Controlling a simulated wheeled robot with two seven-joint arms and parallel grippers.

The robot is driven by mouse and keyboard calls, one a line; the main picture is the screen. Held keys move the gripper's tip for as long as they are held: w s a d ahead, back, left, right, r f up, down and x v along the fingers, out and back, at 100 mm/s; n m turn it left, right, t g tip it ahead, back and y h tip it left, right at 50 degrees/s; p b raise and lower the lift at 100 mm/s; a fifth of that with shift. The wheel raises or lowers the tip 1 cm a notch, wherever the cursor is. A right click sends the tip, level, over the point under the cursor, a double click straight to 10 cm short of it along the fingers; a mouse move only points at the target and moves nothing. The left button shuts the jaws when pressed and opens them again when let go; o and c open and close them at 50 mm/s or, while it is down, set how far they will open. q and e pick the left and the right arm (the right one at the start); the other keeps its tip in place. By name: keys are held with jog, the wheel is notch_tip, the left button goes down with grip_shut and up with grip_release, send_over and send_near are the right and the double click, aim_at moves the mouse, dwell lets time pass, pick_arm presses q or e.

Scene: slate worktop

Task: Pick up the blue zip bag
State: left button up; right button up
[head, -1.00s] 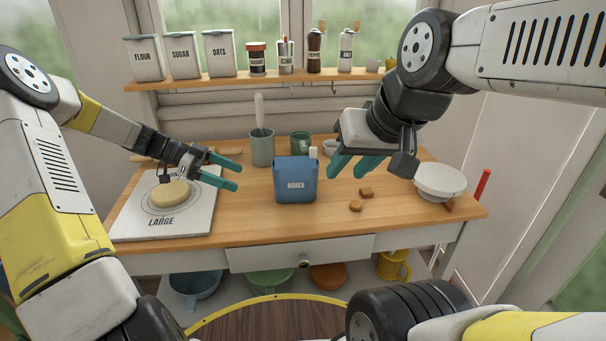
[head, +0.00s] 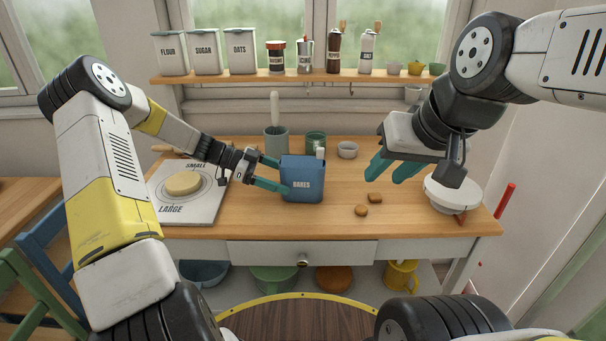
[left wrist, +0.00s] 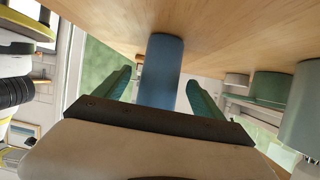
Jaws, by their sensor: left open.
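The blue zip bag (head: 302,185), marked BAKES, stands upright on the wooden worktop, with a small white piece at its top right corner. My left gripper (head: 272,174) is open at the bag's left side, its teal fingers pointing right toward it. In the left wrist view the bag (left wrist: 161,70) shows between the two open fingers (left wrist: 160,92), with gaps on both sides. I cannot tell whether either finger touches it. My right gripper (head: 388,170) hangs above the worktop to the right of the bag, its teal fingers apart and nothing between them.
A green-grey crock (head: 276,146) with a utensil, a green mug (head: 316,141) and a small bowl (head: 348,150) stand behind the bag. Two brown pieces (head: 375,198) lie right of it. A white board (head: 165,215) with a dough disc (head: 183,183) lies left.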

aim_at(280, 163)
pick_arm(q)
jog(key=x, duration=0.2)
jog(key=shift+d+f, duration=0.15)
jog(key=shift+d, duration=0.15)
jog(key=shift+c, duration=0.5)
jog(key=c, duration=1.2)
notch_tip(280, 163, up, 10)
jog(key=shift+r, duration=0.1)
jog(key=shift+f, duration=0.2)
jog(key=shift+f, duration=2.4)
jog(key=shift+f, duration=2.5)
